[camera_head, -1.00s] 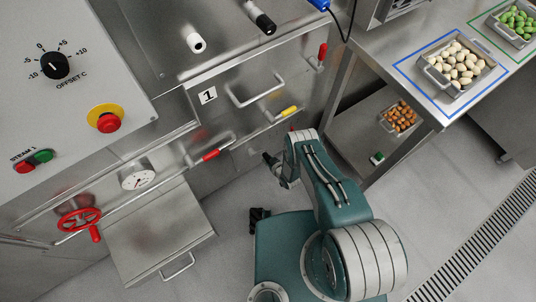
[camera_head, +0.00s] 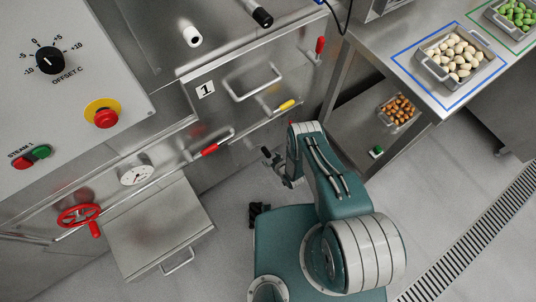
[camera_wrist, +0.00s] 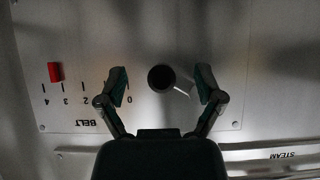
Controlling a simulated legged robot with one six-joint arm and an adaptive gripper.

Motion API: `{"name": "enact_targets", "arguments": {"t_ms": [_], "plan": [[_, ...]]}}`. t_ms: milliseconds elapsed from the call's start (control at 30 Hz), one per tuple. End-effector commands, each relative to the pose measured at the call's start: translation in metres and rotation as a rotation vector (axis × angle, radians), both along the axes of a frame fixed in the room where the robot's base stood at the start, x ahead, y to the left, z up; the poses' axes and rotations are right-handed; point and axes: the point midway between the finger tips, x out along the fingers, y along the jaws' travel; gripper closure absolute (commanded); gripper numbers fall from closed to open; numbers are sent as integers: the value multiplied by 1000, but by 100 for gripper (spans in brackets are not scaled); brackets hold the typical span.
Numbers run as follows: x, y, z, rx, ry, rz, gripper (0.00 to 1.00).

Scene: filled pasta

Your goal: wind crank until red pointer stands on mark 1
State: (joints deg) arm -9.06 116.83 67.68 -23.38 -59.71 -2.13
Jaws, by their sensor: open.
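In the wrist view the belt scale (camera_wrist: 85,97) is upside down, with 0 at the right and 4 at the left. The red pointer (camera_wrist: 55,72) stands between marks 3 and 4. Mark 1 is hidden behind my left finger. A dark round crank knob (camera_wrist: 161,78) shows right of the scale, with a pale piece beside it. My gripper (camera_wrist: 161,82) is open, one finger on each side of the knob, with visible gaps. In the head view my gripper (camera_head: 272,158) is low before the machine front; the crank and scale cannot be made out there.
A red handwheel (camera_head: 78,215), a gauge (camera_head: 137,175) and an open metal flap (camera_head: 160,230) are at the left. A red-gripped lever (camera_head: 209,150) and a bar handle (camera_head: 252,84) stick out of the machine front. A table (camera_head: 405,62) with trays stands at the right.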

Motion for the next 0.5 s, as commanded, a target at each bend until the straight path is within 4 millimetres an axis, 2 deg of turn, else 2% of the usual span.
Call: {"name": "enact_targets", "arguments": {"t_ms": [500], "plan": [[-44,-30,-1,-2,2,-2,14]]}}
